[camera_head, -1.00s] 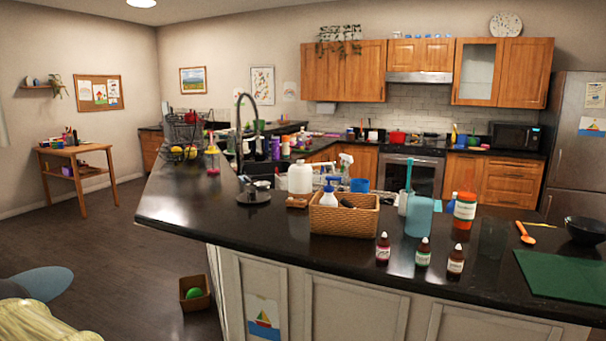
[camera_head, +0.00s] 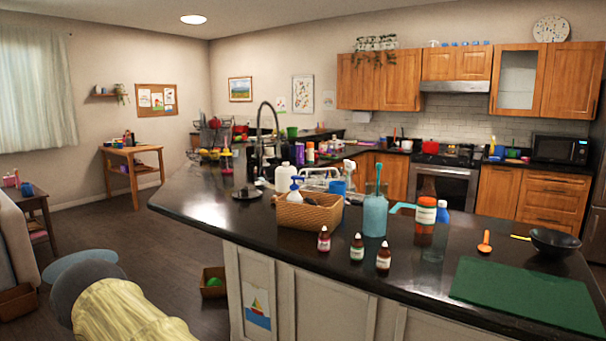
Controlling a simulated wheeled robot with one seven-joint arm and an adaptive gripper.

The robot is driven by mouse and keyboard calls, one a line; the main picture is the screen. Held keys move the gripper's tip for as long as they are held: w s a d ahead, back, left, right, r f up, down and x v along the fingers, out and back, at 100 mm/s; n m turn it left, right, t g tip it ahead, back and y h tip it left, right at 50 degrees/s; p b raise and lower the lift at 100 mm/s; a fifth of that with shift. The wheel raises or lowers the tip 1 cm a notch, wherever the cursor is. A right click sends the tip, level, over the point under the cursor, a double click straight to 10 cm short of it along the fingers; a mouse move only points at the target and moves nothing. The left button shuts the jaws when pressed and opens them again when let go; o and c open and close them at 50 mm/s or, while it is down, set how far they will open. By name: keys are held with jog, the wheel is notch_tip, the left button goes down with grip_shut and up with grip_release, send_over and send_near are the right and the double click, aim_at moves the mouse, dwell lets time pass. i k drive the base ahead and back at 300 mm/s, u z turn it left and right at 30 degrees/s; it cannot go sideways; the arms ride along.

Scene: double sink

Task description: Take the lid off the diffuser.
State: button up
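A teal cylinder (camera_head: 375,215) stands upright on the dark island counter (camera_head: 205,205), with a thin stick-like shape rising above it. It may be the diffuser, but I cannot tell for sure, and no separate lid can be made out. Three small dropper bottles stand in front of it: one with a reddish label (camera_head: 324,240), one with a green label (camera_head: 357,248) and a brown one (camera_head: 383,257). My gripper is not in view.
A wicker basket (camera_head: 309,216) stands left of the teal cylinder. An orange-and-white jar (camera_head: 426,214) and a clear glass are close on its right. A green mat (camera_head: 525,292) and dark bowl (camera_head: 556,240) lie farther right.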

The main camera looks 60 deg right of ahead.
aim_at(285, 172)
jog(key=z, duration=1.4)
